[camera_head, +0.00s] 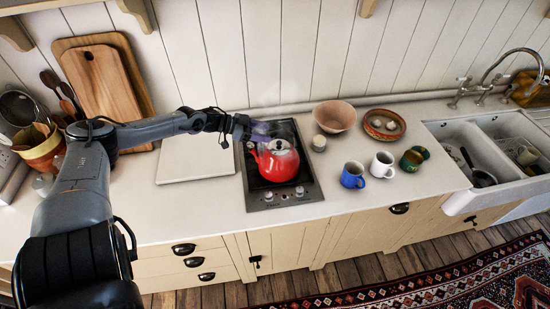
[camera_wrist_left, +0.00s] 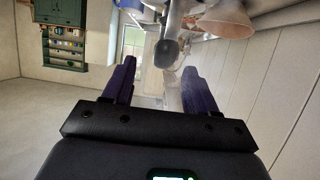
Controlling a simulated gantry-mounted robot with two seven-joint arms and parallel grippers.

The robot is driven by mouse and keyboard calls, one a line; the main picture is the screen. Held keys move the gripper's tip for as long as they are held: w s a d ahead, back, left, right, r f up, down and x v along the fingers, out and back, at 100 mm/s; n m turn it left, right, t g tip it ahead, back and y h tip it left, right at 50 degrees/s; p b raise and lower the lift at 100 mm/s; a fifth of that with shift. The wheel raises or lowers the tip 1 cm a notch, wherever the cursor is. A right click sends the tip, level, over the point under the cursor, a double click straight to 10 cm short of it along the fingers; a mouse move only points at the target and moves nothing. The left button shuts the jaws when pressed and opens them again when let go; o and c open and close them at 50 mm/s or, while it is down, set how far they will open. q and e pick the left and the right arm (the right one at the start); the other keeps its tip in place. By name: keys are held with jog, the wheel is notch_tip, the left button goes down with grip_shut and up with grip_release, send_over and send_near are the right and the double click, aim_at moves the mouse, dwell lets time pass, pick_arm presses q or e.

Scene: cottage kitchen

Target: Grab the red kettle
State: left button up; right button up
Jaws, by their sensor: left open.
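The red kettle (camera_head: 277,167) stands upright on the black hob (camera_head: 285,194) in the head view, with a pale lid on top. My left gripper (camera_head: 266,130) reaches in from the left at the kettle's upper back side; the exact gap between them cannot be told. In the left wrist view its two purple fingers (camera_wrist_left: 160,88) are spread apart with nothing clearly held between them. A dark rounded part (camera_wrist_left: 165,54) shows beyond the fingers; I cannot tell whether it belongs to the kettle. My right gripper is not in view.
A white board (camera_head: 195,158) lies left of the hob. Blue (camera_head: 353,175), white (camera_head: 381,164) and green (camera_head: 413,159) mugs are near the front. A sink (camera_head: 465,202) lies far right.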

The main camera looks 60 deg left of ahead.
aim_at(271, 133)
pick_arm(q)
jog(key=shift+w, duration=0.1)
jog(key=shift+b+x, duration=0.9)
jog(key=shift+w+d+f+b, duration=0.1)
jog(key=shift+w+f+b, duration=0.15)
jog(key=shift+w+b, duration=0.3)
jog(key=shift+b+x, duration=0.35)
jog(key=shift+x, duration=0.65)
jog(key=shift+c, duration=0.4)
grip_shut()
